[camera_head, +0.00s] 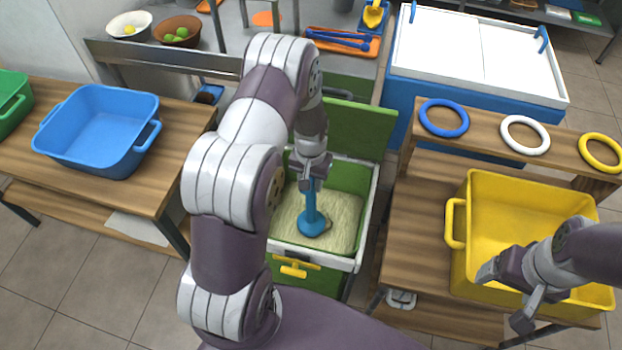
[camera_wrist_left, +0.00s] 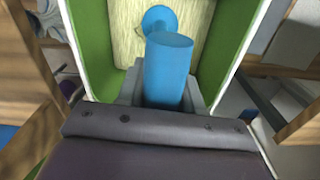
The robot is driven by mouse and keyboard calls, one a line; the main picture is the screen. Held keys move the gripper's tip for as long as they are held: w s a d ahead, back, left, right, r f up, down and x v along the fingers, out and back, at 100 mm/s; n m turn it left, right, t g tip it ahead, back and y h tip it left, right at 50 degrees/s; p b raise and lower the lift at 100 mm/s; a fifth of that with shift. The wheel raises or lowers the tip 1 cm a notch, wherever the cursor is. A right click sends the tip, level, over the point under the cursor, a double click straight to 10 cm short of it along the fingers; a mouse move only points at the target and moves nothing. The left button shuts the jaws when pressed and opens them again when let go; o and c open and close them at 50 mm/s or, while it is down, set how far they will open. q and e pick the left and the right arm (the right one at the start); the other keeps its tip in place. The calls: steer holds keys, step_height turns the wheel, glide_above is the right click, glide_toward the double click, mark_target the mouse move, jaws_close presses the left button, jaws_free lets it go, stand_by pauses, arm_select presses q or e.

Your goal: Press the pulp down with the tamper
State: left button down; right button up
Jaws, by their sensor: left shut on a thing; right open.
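The blue tamper (camera_head: 312,212) stands about upright in the green bin with its round foot on the pale pulp (camera_head: 343,218). My left gripper (camera_head: 311,181) is shut on the top of its handle. In the left wrist view the tamper handle (camera_wrist_left: 168,70) sits between the fingers (camera_wrist_left: 166,95), and its foot shows beyond on the pulp (camera_wrist_left: 125,35). The green bin (camera_head: 372,205) has a pale rim and its green lid (camera_head: 360,128) is raised at the back. My right gripper (camera_head: 502,295) is open and empty over the yellow tub.
A yellow tub (camera_head: 482,187) stands on the right wooden table, with blue, white and yellow rings (camera_head: 525,122) on the shelf behind. A blue tub (camera_head: 72,155) is on the left table. A yellow handle (camera_head: 293,269) sticks out of the bin's front.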

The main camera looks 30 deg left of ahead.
arm_select(q)
steer(key=shift+s+f+b, duration=0.1)
steer(key=shift+f+b, duration=1.4)
steer(key=shift+f, duration=1)
steer(key=shift+r, duration=0.1)
step_height(320, 180, up, 22)
steer(key=p, duration=1.8)
steer(key=shift+p, duration=0.35)
